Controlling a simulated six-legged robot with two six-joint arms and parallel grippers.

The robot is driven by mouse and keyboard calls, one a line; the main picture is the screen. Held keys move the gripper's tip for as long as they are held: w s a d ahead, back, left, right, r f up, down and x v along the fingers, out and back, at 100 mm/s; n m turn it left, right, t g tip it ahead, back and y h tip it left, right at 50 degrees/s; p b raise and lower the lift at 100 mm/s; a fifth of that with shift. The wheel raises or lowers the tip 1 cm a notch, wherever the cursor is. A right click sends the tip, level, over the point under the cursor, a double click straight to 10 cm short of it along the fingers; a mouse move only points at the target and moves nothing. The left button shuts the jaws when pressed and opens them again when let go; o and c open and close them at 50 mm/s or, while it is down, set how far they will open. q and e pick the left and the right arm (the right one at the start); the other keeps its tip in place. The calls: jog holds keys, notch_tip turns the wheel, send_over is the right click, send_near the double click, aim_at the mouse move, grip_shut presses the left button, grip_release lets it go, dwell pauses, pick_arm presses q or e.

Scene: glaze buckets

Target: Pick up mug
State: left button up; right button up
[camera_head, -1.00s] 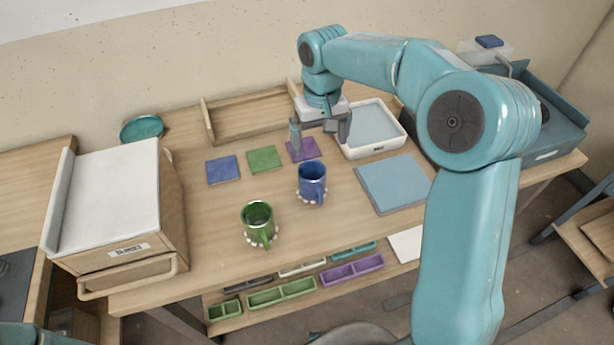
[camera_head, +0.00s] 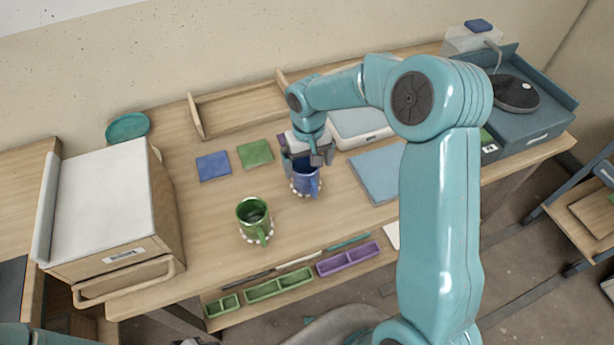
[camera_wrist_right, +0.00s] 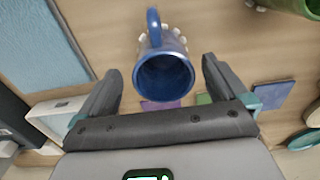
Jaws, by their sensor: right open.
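A blue mug (camera_head: 305,181) stands upright on the wooden table, its rim partly hidden by my right gripper in the head view. My right gripper (camera_head: 308,160) is open just above the mug. In the right wrist view the blue mug (camera_wrist_right: 165,72) lies ahead of the two spread fingers of my right gripper (camera_wrist_right: 162,82), its open top facing the camera and its handle pointing away. I cannot tell whether a finger touches it. A green mug (camera_head: 254,218) stands on the table to the left and nearer; part of it shows in the wrist view (camera_wrist_right: 297,6). My left gripper is not in view.
Blue (camera_head: 213,166) and green (camera_head: 255,153) tiles lie behind the mugs. A light-blue board (camera_head: 375,175) and a white tray (camera_head: 358,133) are at the right. A wooden cabinet (camera_head: 105,205) stands at the left. Small bins (camera_head: 280,287) sit below the front edge.

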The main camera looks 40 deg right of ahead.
aim_at(306, 171)
jog(key=shift+w+f+p, duration=0.15)
jog(key=shift+f+p, duration=0.05)
jog(key=shift+f, duration=0.9)
jog(key=shift+w+f+p, duration=0.1)
jog(key=shift+f+p, duration=0.05)
jog(key=shift+f, duration=0.9)
jog(key=c, duration=1.3)
jog(key=shift+w+r, duration=0.1)
jog(key=shift+r, duration=0.05)
